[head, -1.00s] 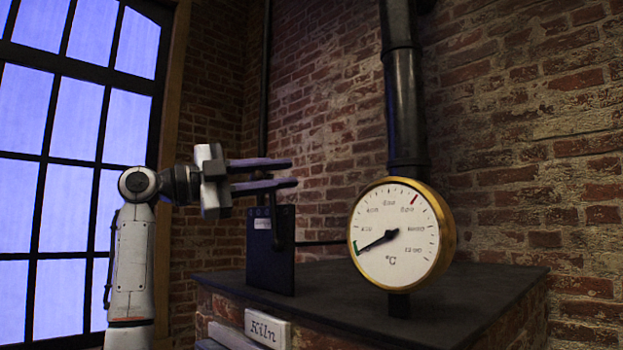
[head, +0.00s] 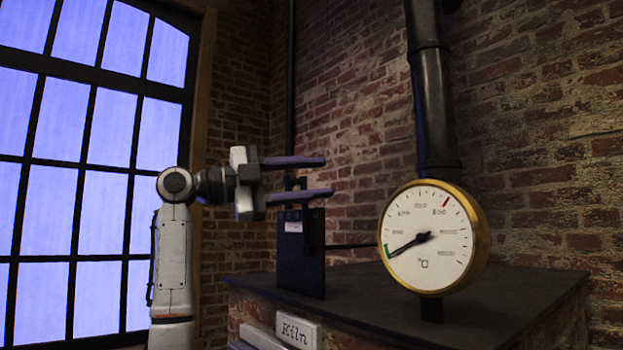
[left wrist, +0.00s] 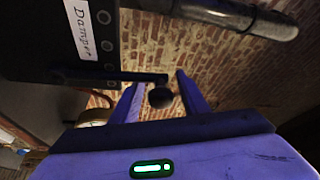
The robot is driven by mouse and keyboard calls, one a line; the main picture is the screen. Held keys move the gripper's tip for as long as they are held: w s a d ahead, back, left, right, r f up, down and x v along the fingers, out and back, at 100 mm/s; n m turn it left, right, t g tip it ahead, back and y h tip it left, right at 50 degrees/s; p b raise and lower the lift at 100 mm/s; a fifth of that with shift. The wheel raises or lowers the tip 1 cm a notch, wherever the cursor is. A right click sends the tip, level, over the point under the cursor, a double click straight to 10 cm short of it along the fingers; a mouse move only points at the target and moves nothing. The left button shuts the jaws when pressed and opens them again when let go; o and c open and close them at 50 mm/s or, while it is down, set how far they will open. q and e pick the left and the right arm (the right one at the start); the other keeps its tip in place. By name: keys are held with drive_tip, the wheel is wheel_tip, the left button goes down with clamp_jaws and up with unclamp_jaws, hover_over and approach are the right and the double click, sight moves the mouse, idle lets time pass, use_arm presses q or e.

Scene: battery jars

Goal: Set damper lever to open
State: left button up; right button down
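The damper box (head: 300,262) is a dark upright plate with a small white label, standing on the kiln top. In the left wrist view its label (left wrist: 88,28) reads "Damper". The dark damper lever (left wrist: 135,76) ends in a round black knob (left wrist: 160,97), which shows between the two fingers. In the head view, part of the lever (head: 289,180) shows in the gap between the fingers, above the box. My left gripper (head: 329,177) is open, fingers apart, one above the other; contact with the lever cannot be told. My right gripper is not in view.
A round brass-rimmed gauge (head: 428,270) stands right of the damper box, before a black pipe (head: 432,110). The dark kiln top (head: 365,293) has clear room between box and gauge. A "Kiln" sign (head: 297,331) is on its front. Brick walls stand behind.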

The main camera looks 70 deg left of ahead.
sight(285, 181)
use_arm(q)
drive_tip(key=s, duration=0.3)
drive_tip(key=s+a+b, duration=0.1)
drive_tip(key=s, duration=0.2)
drive_tip(key=s+f+b, duration=0.1)
drive_tip(key=s, duration=0.2)
drive_tip(key=shift+s+a, duration=0.15)
drive_tip(key=shift+s+f, duration=0.1)
drive_tip(key=shift+s, duration=0.35)
